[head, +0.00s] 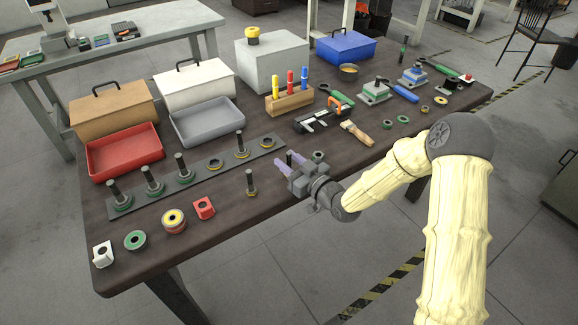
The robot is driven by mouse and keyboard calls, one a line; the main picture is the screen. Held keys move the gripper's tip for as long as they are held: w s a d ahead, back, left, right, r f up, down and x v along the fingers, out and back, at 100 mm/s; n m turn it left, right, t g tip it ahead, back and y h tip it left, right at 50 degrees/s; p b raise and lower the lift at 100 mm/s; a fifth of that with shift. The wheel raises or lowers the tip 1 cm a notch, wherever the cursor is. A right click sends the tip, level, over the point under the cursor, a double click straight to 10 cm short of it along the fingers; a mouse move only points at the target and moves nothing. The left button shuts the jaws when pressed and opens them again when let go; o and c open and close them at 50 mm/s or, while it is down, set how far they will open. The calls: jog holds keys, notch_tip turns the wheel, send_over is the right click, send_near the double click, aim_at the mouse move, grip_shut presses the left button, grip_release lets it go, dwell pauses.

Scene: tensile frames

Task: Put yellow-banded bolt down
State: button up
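A dark bolt with a yellowish band at its foot (251,184) stands upright on the brown table, in front of the grey strip (205,176). Another bolt with a yellowish foot (240,145) stands on the strip. My gripper (287,158) is low over the table near the strip's right end, to the right of the free-standing bolt and apart from it. Its purple fingers point up and left. A dark upright piece like a bolt shank (289,159) shows at the fingers; its foot is hidden, and I cannot tell whether they grip it.
Several green-footed bolts (152,184) stand on the strip's left. Green, yellow and red rings (173,220) and blocks lie along the front edge. Trays, boxes and tools fill the back.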

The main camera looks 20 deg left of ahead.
grip_shut()
jog(key=shift+r, duration=0.1)
notch_tip(320, 180, up, 10)
jog(key=shift+f+p, duration=0.1)
jog(key=shift+p, duration=0.35)
dwell(0.9)
